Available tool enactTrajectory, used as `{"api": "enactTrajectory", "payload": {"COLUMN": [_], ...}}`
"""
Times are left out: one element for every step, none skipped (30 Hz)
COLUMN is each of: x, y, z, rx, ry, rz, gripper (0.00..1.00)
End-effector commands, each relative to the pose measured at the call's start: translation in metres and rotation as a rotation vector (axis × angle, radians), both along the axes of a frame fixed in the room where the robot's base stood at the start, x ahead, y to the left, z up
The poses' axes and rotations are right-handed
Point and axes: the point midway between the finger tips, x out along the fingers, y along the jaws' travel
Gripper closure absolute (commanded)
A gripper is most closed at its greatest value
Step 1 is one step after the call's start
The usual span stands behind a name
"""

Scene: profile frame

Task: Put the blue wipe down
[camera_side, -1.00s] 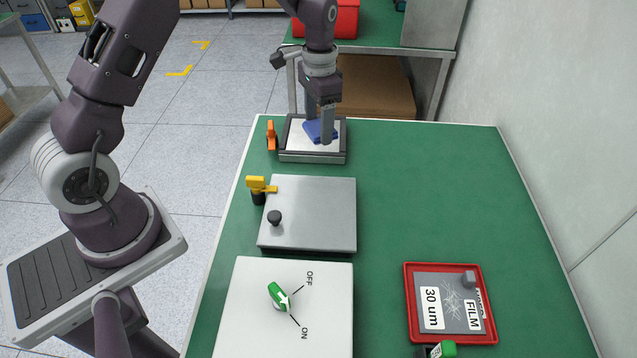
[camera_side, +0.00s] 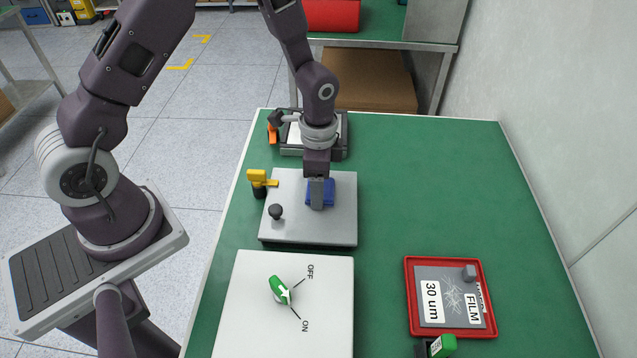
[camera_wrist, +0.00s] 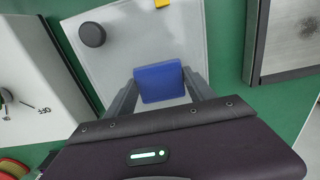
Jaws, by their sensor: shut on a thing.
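The blue wipe (camera_side: 328,193) is held between the fingers of my gripper (camera_side: 317,200), over the grey metal plate with a black knob (camera_side: 300,228). In the wrist view the wipe (camera_wrist: 160,82) sits flat between both fingertips, and the grey plate (camera_wrist: 125,50) shows beneath and around it. My gripper is shut on the wipe. I cannot tell whether the wipe touches the plate or hangs just above it.
A black-framed tray (camera_side: 342,148) with an orange clamp (camera_side: 272,134) is behind. A yellow clamp (camera_side: 257,178) stands at the plate's left edge. A white OFF/ON switch box (camera_side: 245,320) is in front. A red film tray (camera_side: 410,300) is at right. The green table's (camera_side: 430,190) middle right is clear.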

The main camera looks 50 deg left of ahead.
Motion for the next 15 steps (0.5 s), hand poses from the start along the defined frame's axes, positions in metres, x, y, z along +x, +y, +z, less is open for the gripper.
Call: {"api": "enactTrajectory", "payload": {"x": [0.0001, 0.0001, 0.0001, 0.0001, 0.0001, 0.0001, 0.0001, 0.0002, 0.0002, 0.0002, 0.0002, 0.0002, 0.0002, 0.0002, 0.0002], "y": [0.0, 0.0, 0.0, 0.0, 0.0, 0.0001, 0.0, 0.0001, 0.0001, 0.0001, 0.0001, 0.0001, 0.0001, 0.0001, 0.0001], "z": [0.0002, 0.0003, 0.0002, -0.0003, -0.0011, -0.0024, -0.0024, -0.0023, -0.0022, -0.0021, -0.0021, -0.0021, -0.0021, -0.0021, -0.002], "rx": [0.0, 0.0, 0.0, 0.0, 0.0, 0.0, 0.0, 0.0, 0.0, 0.0, 0.0, 0.0, 0.0, 0.0, 0.0], "ry": [0.0, 0.0, 0.0, 0.0, 0.0, 0.001, 0.0, 0.0, 0.0, 0.0, 0.0, 0.0, 0.0, 0.0, 0.0], "rz": [0.0, 0.0, 0.0, 0.0, 0.0, 0.0, 0.0, 0.0, 0.0, 0.0, 0.001, 0.001, 0.001, 0.001, 0.001], "gripper": [0.82, 0.82, 0.82, 0.82, 0.82, 0.82, 0.34, 0.28, 0.2, 0.16, 0.16, 0.16, 0.16, 0.16, 0.16]}}
